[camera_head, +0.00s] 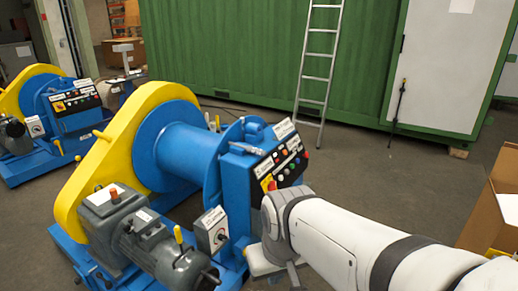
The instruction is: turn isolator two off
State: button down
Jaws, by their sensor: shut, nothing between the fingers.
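The near blue and yellow winch machine (182,150) carries a black control panel (281,164) with several coloured buttons and a red-and-yellow rotary switch (268,183). Lower on its front is a grey box with a dark rotary knob (221,235) and a white label above. The labels are too small to read, so I cannot tell which switch is isolator two or how it is set. My arm reaches in from the lower right, and its wrist is in front of the panel's lower right side. My gripper's fingers cannot be made out and seem hidden by the wrist.
A second similar machine (28,110) stands at the far left, with its own panel (76,101) and small switch box (35,127). A grey motor (160,250) sits at the near machine's front. A ladder (318,65) leans on a green container (220,50). Cardboard boxes (490,205) stand at right.

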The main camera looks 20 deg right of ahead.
aim_at(271, 187)
jog(key=u, duration=0.15)
jog(key=k, duration=0.3)
jog(key=z, duration=1.4)
jog(key=i, duration=2.2)
jog(key=u, duration=1.1)
